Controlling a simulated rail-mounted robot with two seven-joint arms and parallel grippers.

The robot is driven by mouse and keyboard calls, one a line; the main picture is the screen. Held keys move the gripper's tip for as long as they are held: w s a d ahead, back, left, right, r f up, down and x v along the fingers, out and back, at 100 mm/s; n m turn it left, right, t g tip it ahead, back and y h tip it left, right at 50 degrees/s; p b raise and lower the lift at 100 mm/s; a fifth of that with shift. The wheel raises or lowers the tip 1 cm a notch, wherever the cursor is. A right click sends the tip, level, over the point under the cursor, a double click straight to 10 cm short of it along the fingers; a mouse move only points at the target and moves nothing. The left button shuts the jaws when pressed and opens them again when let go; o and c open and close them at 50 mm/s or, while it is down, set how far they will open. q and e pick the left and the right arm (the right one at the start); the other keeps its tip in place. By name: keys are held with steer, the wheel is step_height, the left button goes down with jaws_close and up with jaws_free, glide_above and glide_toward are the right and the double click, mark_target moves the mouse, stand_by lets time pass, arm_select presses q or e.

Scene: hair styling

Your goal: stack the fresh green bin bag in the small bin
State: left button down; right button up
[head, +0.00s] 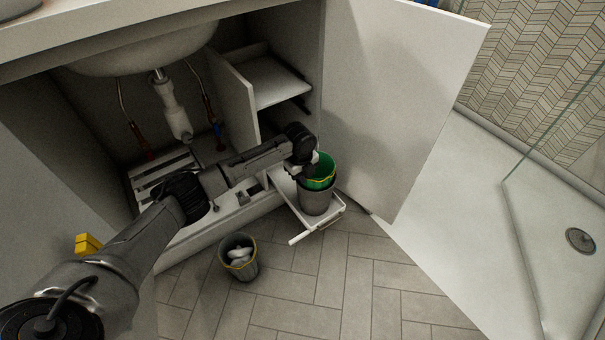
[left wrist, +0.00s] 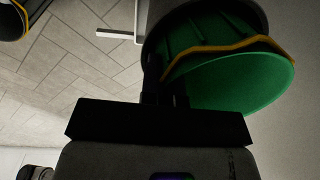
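The green bin bag (head: 321,172), with a yellow band at its rim, sits partly in the mouth of the small grey bin (head: 315,201) and sticks up above it. It looks tilted. In the left wrist view the green bag (left wrist: 235,80) fills the upper right, beside the dark bin wall (left wrist: 153,45). My left gripper (head: 305,172) is at the left edge of the bag, over the bin's rim. Its fingers (left wrist: 166,93) are close together with the bag's edge between them. How deep the bag's bottom reaches is hidden. My right gripper is not in view.
The bin stands on a white pull-out rack (head: 323,222) before the open cabinet. Another grey bin (head: 238,262) with a yellow band and whitish contents is on the tiled floor. An open cabinet door (head: 395,100) stands close on the right.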

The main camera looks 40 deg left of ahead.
arm_select(q)
steer(key=c, duration=1.4)
jaws_free()
steer(key=shift+o, duration=0.2)
steer(key=shift+r+b, duration=0.35)
steer(key=shift+r, duration=0.15)
step_height(320, 180, up, 12)
steer(key=p, duration=0.5)
steer(key=shift+s, duration=0.4)
